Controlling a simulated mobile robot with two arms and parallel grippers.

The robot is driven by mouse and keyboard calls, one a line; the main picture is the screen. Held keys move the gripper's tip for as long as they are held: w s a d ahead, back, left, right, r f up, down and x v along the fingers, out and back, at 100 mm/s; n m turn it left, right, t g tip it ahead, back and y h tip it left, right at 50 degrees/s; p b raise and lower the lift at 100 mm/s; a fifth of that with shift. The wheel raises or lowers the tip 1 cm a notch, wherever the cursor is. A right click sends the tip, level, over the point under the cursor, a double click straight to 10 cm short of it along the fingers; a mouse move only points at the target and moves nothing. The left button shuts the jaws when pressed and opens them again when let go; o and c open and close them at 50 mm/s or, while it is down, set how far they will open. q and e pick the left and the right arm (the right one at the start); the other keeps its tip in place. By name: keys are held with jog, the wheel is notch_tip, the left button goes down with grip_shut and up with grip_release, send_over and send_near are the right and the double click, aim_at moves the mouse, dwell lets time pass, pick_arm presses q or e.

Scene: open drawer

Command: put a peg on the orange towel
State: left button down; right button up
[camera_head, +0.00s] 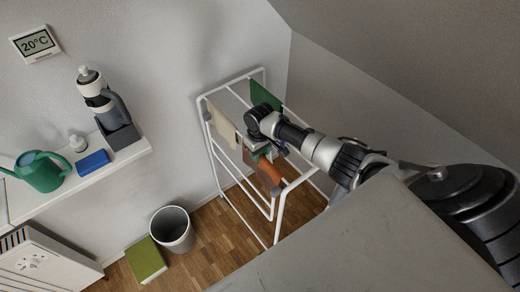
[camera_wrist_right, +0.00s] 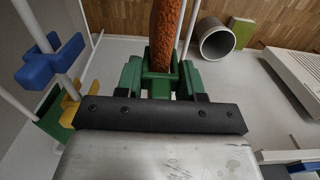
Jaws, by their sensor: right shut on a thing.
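The orange towel (camera_head: 262,168) hangs over a rail of the white drying rack, partly hidden by my right gripper (camera_head: 263,151). In the right wrist view the orange towel (camera_wrist_right: 166,30) runs down from the top edge to a green peg (camera_wrist_right: 160,82). My right gripper (camera_wrist_right: 160,90) is shut on this green peg. The peg's slot end meets the towel's edge; I cannot tell how far it sits over the rail. A blue peg (camera_wrist_right: 50,62) and a yellow peg (camera_wrist_right: 72,106) show to the left. My left gripper is out of view.
The white rack (camera_head: 219,168) also carries a cream towel (camera_head: 221,124) and a green towel (camera_head: 263,95). A bin (camera_head: 172,230) and a green box (camera_head: 145,260) stand on the floor. A grey surface (camera_head: 370,245) fills the lower right.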

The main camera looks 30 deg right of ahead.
jog(key=o, duration=1)
notch_tip(320, 180, up, 11)
jog(key=shift+f+b, duration=0.1)
jog(key=shift+b, duration=0.55)
